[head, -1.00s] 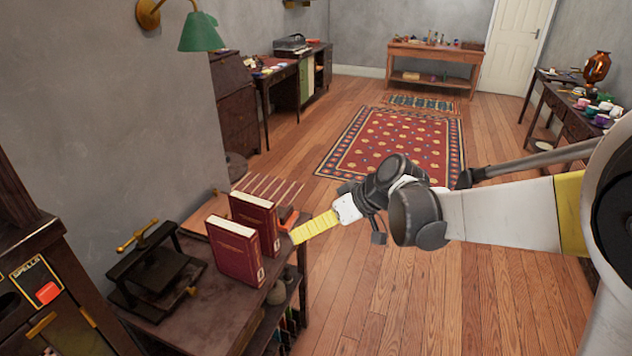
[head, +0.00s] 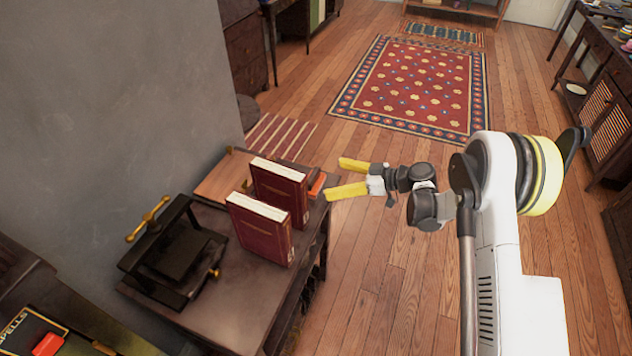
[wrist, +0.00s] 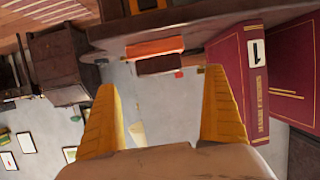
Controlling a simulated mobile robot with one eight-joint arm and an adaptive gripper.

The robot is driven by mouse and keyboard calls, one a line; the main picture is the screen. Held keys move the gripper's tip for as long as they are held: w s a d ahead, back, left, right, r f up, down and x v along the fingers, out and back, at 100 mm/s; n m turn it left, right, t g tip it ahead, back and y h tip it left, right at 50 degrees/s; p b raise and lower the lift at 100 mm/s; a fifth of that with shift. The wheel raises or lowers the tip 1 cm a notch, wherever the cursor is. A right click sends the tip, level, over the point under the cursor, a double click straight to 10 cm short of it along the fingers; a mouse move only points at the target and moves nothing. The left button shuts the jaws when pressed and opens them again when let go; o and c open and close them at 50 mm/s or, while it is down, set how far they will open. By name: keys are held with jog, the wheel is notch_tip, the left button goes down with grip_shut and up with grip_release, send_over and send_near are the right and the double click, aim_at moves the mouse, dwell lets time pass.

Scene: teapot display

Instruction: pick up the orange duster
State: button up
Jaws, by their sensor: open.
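The orange duster (head: 316,185) lies at the right edge of the dark side table (head: 222,312), just right of the rear red book. In the wrist view the duster (wrist: 155,48) is an orange block with a dark part below it, between and beyond my fingertips. My gripper (head: 335,178) is open and empty, its yellow fingers pointing left at the duster. In the wrist view my gripper (wrist: 160,80) has a finger on each side of the duster's line, with a gap before it. I cannot tell the exact distance.
Two upright red books, front (head: 262,230) and rear (head: 280,190), stand close to the duster. A wooden board (head: 222,178) lies at the table's far end.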

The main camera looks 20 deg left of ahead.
aim_at(316, 178)
jog(key=b+x, duration=0.1)
jog(key=x, duration=0.1)
jog(key=b+x, duration=0.1)
jog(key=x, duration=0.1)
jog(key=b+x, duration=0.1)
jog(key=x, duration=0.2)
jog(key=shift+d+f, duration=0.15)
jog(key=shift+f, duration=0.15)
jog(key=shift+w+a, duration=0.15)
jog(key=shift+a, duration=0.3)
jog(key=c, duration=1.2)
